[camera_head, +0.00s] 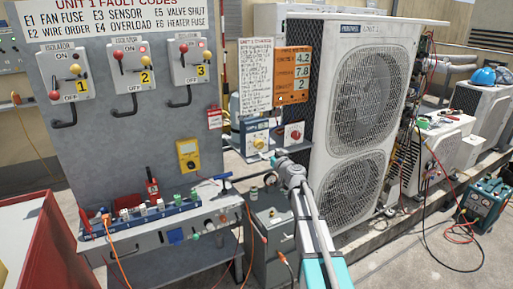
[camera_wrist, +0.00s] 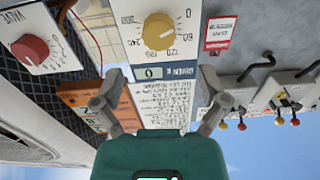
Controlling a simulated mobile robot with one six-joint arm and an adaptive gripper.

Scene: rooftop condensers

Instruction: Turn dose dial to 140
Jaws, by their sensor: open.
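The dose dial is a yellow knob (camera_wrist: 158,31) on a white panel with a numbered scale around it. In the wrist view, which is upside down, it sits at the top centre; a small window (camera_wrist: 150,73) beside it reads 0. In the head view the yellow knob (camera_head: 259,143) is on a small box left of the condenser. My gripper (camera_wrist: 162,80) is open and empty, its fingers spread either side of the window strip, apart from the knob. In the head view my gripper (camera_head: 279,157) is close to the dial box and its fingers are small.
A red valve knob (camera_wrist: 30,48) is on the panel beside the dial, also in the head view (camera_head: 295,135). The large condenser (camera_head: 368,105) stands right. A grey isolator board (camera_head: 110,120) with levers and a bench (camera_head: 165,235) holding tools stand left. An orange display (camera_head: 292,75) hangs above.

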